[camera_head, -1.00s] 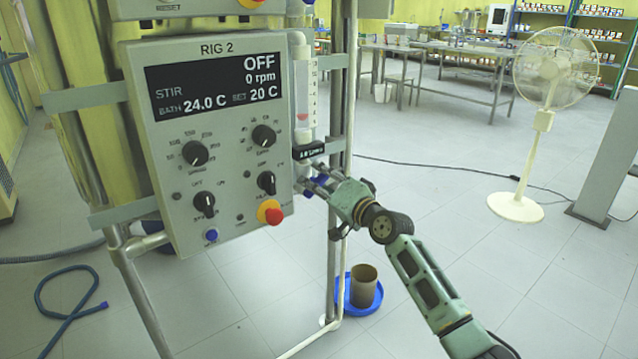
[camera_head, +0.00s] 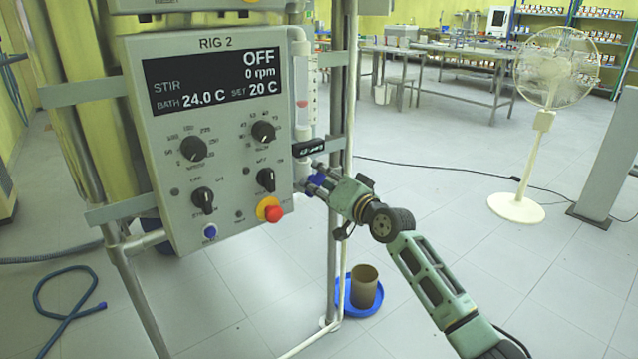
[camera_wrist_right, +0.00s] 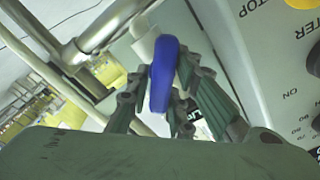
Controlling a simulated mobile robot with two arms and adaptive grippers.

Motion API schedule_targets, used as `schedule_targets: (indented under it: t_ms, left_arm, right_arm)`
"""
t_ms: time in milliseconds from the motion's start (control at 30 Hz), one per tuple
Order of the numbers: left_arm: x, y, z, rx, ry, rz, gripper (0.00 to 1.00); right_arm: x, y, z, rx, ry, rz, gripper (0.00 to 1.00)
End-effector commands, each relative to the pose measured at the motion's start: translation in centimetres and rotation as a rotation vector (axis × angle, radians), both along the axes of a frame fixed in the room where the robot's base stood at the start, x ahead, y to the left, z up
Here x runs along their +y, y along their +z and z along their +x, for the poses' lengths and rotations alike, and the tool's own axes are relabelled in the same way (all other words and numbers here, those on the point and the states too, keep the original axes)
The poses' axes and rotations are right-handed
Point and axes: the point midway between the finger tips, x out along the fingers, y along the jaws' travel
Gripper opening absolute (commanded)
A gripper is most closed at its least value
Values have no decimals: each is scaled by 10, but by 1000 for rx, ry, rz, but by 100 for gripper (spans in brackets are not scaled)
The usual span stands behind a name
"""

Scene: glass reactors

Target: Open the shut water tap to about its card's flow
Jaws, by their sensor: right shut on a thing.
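The water tap's blue handle (camera_head: 315,180) is low at the right side of the RIG 2 box. It also shows in the wrist view as an upright blue lever (camera_wrist_right: 161,78). My right gripper (camera_head: 320,186) is shut on the handle, with fingers on both sides of it. Above it stands a clear flow tube (camera_head: 303,75) with a scale and a reddish float (camera_head: 302,103) around mid-tube. A small black card (camera_head: 309,147) sits below the tube; its text is too small to read surely. My left gripper is out of view.
The RIG 2 control box (camera_head: 220,215) reads OFF, 0 rpm; its red knob (camera_head: 272,213) is close to my right gripper. A metal post (camera_head: 336,240) stands behind it. A brown beaker (camera_head: 364,287) sits in a blue tray (camera_head: 345,306) on the floor.

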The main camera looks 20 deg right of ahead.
Motion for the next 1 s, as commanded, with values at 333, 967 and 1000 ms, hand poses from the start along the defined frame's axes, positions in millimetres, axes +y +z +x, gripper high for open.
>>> schedule_targets:
  t_ms: [333, 967, 1000]
  left_arm:
    - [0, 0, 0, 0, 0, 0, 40]
    - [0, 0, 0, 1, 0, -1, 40]
    - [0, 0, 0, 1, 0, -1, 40]
  right_arm:
    - [1, 2, 0, -3, 2, 0, 28]
    - [-8, -1, -23, 0, 1, -2, 36]
    - [-11, -1, -30, 0, 1, -2, 36]
